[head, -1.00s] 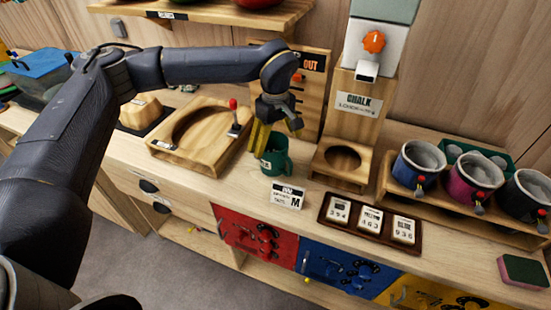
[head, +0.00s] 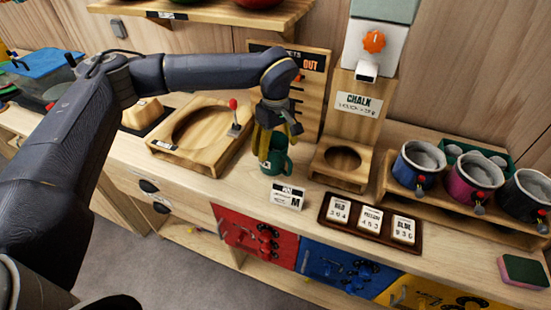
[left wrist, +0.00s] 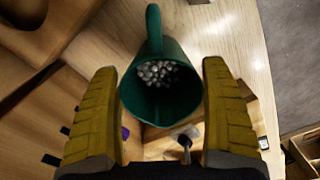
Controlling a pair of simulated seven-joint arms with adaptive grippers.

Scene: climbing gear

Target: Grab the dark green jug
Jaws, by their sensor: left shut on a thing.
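The dark green jug (head: 280,163) is by the counter's front, behind a small white card marked M. It also shows in the left wrist view (left wrist: 150,107), where I look into its open mouth and see pale grey lumps inside. Its handle points to the top of that view. My left gripper (head: 270,150) comes down over the jug from above, with its yellow fingers on both sides of the body. It is shut on the jug. The fingers hide part of the jug in the head view. My right gripper is not in view.
A wooden tray with a round recess (head: 162,147) stands left of the jug. The wooden chalk stand (head: 325,175) is close on the right. The white card (head: 288,196) and a dark tray of number cards (head: 330,222) lie in front. Blue, magenta and black bags (head: 462,192) stand at right.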

